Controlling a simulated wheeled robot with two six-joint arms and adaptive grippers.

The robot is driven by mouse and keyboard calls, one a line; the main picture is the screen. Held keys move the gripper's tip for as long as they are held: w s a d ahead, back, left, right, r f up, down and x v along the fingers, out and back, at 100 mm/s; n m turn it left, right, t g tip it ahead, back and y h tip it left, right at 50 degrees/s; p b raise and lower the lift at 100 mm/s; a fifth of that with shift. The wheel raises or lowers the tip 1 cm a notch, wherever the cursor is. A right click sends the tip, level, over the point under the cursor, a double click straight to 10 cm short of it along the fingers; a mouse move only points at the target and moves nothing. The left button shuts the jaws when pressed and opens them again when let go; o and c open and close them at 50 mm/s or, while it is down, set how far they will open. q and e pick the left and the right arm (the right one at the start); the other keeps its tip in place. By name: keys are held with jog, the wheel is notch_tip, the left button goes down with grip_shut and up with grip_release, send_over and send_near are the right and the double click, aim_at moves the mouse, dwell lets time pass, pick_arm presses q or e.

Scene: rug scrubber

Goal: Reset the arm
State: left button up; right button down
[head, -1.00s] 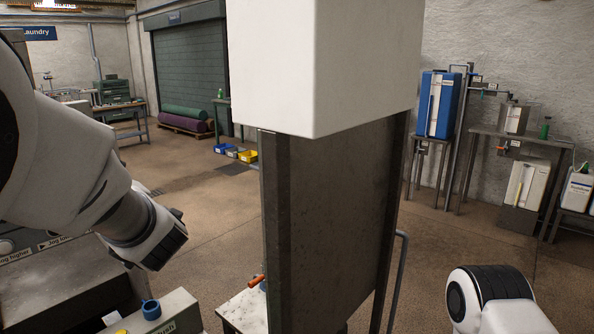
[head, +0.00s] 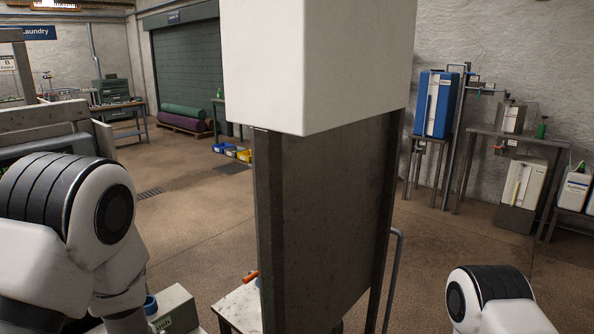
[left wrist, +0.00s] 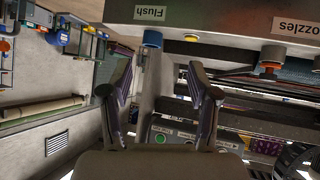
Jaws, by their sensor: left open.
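My left arm (head: 75,215) is folded at the lower left of the head view, and its gripper is hidden there. In the left wrist view my left gripper (left wrist: 158,80) is open, with its two fingers apart and nothing seen held between them. Beyond the fingers is a grey panel with a "Flush" label (left wrist: 150,13) and a blue knob (left wrist: 152,39). My right arm (head: 492,300) shows at the lower right of the head view; its gripper is out of the picture.
A tall dark metal cabinet with a white upper box (head: 320,65) stands in the middle, close in front. An orange handle (head: 249,277) is low beside it. A "Nozzles" label (left wrist: 296,27) and a green button (left wrist: 160,138) show in the wrist view. Open floor (head: 185,220) lies behind.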

pick_arm(q)
jog(key=s+d+f+m+g+h+b, duration=0.1)
jog(key=s+d+f+m+g+h, duration=0.15)
jog(key=s+f, duration=0.65)
jog(key=s+d+f+m+g+h, duration=0.15)
jog(key=s+f+g, duration=0.25)
jog(key=s+f, duration=0.5)
jog(key=s+d+f+m+g+h+b, duration=0.1)
jog(key=s+d+f+m+g+h, duration=0.15)
jog(key=s+f, duration=0.65)
jog(key=s+b, duration=0.1)
jog(key=s+f+b, duration=0.1)
jog(key=b, duration=0.1)
jog(key=s+f+m+y+b, duration=0.1)
jog(key=b, duration=0.1)
jog(key=shift+a+f+g, duration=0.2)
jog(key=shift+a+g, duration=0.1)
jog(key=shift+a, duration=0.05)
jog(key=shift+w, duration=0.1)
